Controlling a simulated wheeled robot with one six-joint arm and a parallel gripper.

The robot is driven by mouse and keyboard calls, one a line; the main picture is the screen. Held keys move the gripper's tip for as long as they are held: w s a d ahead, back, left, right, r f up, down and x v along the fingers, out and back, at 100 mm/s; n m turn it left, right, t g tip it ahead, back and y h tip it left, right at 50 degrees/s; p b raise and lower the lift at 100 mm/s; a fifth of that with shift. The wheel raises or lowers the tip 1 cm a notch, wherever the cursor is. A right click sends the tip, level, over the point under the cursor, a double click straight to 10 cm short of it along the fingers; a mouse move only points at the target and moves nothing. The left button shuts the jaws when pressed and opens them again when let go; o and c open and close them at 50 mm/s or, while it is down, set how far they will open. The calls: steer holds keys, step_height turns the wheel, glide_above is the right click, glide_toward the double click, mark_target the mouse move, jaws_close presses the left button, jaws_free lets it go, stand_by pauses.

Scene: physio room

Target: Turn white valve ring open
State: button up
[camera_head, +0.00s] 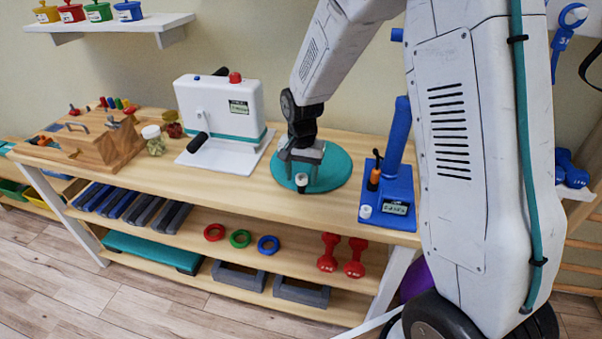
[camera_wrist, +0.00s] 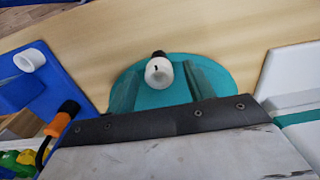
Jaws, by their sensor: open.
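A small white ring-like piece (camera_wrist: 159,74) with a dark stem shows in the wrist view, in front of a round teal disc (camera_wrist: 150,98). It looks like the white valve ring. In the head view the white piece (camera_head: 302,179) shows at the disc (camera_head: 338,172), just below my gripper (camera_head: 302,160). My gripper (camera_wrist: 164,72) is open. In the wrist view its two fingers lie left and right of the white piece, with gaps on both sides. I cannot tell how far the fingertips are from it in depth.
A blue device (camera_head: 387,200) with a white cap (camera_head: 365,211) and an orange-handled tool (camera_head: 374,179) stands right of the disc. A white machine (camera_head: 220,110) stands left. A wooden board (camera_head: 92,142) is at the far left. Bare bench top (camera_head: 240,190) lies in front.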

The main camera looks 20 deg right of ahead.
steer(key=c, duration=1)
steer(key=shift+n, duration=0.3)
steer(key=n, duration=0.4)
steer(key=shift+n, duration=2.2)
steer(key=o, duration=1)
